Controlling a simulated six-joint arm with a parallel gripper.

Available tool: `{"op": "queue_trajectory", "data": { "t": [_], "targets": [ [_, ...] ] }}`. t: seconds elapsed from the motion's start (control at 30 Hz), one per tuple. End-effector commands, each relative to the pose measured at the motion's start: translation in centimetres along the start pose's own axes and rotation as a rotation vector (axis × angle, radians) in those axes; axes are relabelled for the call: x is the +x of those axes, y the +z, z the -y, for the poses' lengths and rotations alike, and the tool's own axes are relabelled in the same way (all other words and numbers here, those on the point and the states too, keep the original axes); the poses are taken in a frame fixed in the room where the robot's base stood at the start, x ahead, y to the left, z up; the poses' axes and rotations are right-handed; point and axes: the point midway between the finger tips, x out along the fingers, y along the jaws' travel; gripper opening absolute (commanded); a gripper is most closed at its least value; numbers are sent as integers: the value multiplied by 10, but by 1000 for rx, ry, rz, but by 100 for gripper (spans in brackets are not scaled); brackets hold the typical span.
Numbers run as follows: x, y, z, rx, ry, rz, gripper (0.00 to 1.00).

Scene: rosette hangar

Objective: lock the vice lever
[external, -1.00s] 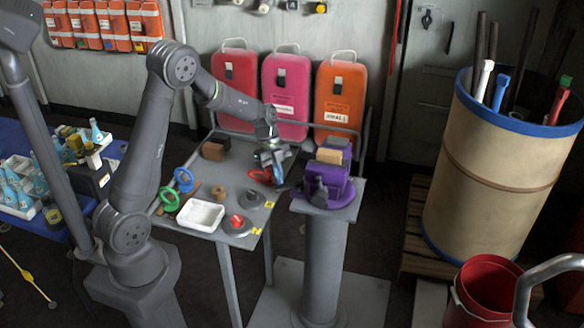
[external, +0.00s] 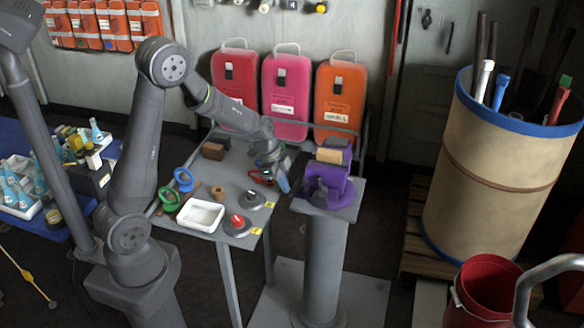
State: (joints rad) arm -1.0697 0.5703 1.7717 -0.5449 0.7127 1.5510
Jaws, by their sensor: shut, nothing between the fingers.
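The purple vice (external: 328,184) stands on top of a grey pedestal at the centre right. A tan block (external: 328,156) sits at the top of the vice, at its jaws. The lever cannot be made out clearly as a separate part; it may be hidden or too small. My gripper (external: 284,184) is just left of the vice, pointing down near the gap between table and pedestal. It is shut and empty. Whether it touches any part of the vice cannot be told from this view.
The grey table (external: 222,244) left of the pedestal holds a white tray (external: 201,216), a blue ring (external: 184,180), a green ring (external: 168,200), a brown block (external: 213,151) and a red-topped item (external: 237,220). Orange and pink cases (external: 286,95) stand behind. A large bin (external: 490,180) stands right.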

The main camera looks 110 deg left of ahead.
Motion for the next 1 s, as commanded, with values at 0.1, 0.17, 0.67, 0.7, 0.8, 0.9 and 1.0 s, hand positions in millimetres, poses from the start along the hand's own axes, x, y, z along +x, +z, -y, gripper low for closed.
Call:
{"op": "queue_trajectory", "data": {
  "t": [0.1,0.17,0.67,0.7,0.8,0.9,1.0],
  "targets": [
    [1,-1,-1,1,2,1,0],
    [1,-1,-2,1,3,1,0],
    [0,-1,-2,2,3,1,0],
    [-1,-1,-1,1,2,1,0],
    [-11,-2,-1,1,0,-1,0],
    [-27,-2,-1,1,-2,-1,0],
    [-46,-2,-1,2,-2,-2,0]
  ]
}}
